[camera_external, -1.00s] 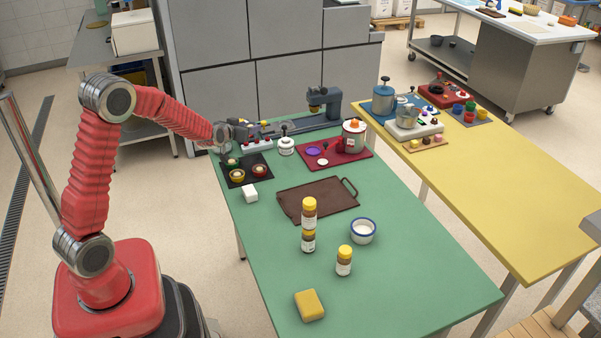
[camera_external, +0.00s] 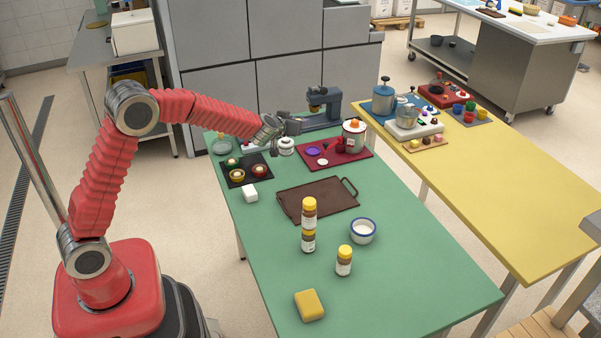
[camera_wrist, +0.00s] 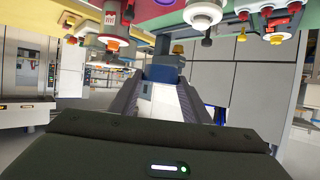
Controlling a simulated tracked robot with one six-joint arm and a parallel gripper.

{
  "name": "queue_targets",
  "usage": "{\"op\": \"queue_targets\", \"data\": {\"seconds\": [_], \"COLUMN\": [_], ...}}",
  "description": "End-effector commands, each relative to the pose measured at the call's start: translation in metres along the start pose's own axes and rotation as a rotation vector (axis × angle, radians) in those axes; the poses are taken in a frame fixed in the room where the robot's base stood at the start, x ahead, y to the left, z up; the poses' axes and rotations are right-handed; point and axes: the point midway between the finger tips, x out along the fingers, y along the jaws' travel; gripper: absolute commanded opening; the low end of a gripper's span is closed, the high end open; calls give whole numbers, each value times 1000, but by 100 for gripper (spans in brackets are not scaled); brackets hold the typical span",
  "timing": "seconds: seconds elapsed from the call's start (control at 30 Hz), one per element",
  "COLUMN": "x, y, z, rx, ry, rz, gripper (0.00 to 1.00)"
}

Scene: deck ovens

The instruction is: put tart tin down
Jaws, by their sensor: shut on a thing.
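My gripper (camera_external: 296,127) is over the far part of the green table, just above and beside a white jar (camera_external: 286,146), and points toward the grey-blue press. In the wrist view its two fingers (camera_wrist: 165,88) close toward each other. A dark tray (camera_external: 249,180) with small round coloured cups lies at the left edge of the table. A round greyish dish (camera_external: 221,146) stands at the far left corner.
The press (camera_external: 331,100) stands at the far edge. The front right of the green table is clear.

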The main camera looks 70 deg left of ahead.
Motion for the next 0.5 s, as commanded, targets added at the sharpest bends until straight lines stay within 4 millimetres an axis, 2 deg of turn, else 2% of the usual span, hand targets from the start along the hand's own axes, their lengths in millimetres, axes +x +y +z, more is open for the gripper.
{"op": "queue_targets", "data": {"seconds": [0.03, 0.23, 0.5], "x": [-3, -19, -54], "y": [18, 86, 175], "z": [-2, -3, 10], "rx": [0, -1, -6], "ry": [1, 1, 0], "rz": [5, 1, -12], "gripper": [21, 21, 21]}}
